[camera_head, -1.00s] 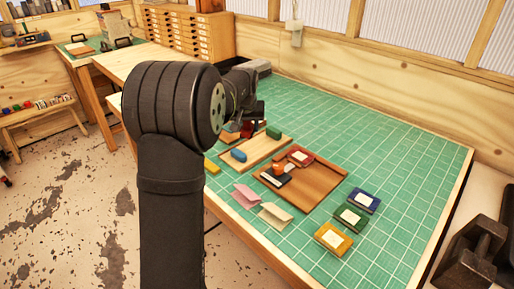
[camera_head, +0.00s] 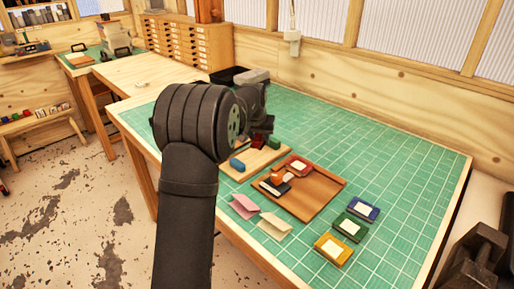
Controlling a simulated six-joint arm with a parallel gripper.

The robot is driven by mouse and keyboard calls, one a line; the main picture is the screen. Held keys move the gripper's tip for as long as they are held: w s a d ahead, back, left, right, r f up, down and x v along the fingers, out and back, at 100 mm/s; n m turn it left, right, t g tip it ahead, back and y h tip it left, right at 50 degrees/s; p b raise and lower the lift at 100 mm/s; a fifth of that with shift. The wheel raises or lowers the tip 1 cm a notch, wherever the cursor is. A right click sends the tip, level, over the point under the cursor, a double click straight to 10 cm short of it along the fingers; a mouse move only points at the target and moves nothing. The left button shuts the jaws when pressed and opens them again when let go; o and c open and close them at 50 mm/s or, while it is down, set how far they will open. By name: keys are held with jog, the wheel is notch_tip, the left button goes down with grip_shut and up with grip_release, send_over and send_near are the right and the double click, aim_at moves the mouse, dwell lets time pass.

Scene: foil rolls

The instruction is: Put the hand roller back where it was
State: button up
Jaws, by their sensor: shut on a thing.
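My gripper (camera_head: 262,124) is mostly behind my own arm, over the back left of the green mat. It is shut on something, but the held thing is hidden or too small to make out. A small dark tool with a pale strip and an orange-brown part (camera_head: 273,187) lies on the left of the brown wooden board (camera_head: 314,196). I cannot tell whether it is the hand roller. A red block with a pale top (camera_head: 297,166) sits at that board's back edge. My gripper is back and left of the board.
A pale wooden tray (camera_head: 254,161) holds a blue piece (camera_head: 237,165) and a dark red piece, partly hidden. Pink and cream folded cards (camera_head: 243,206) lie in front. The mat's back right (camera_head: 385,150) is clear.

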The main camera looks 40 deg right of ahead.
aim_at(257, 155)
jog(key=shift+w+f, duration=0.4)
jog(key=shift+w, duration=0.15)
jog(key=shift+f, duration=1.9)
jog(key=shift+f, duration=0.2)
jog(key=o, duration=0.9)
jog(key=shift+o, duration=0.2)
jog(key=shift+r, duration=0.1)
jog(key=v, duration=1.2)
jog(key=shift+a, duration=0.1)
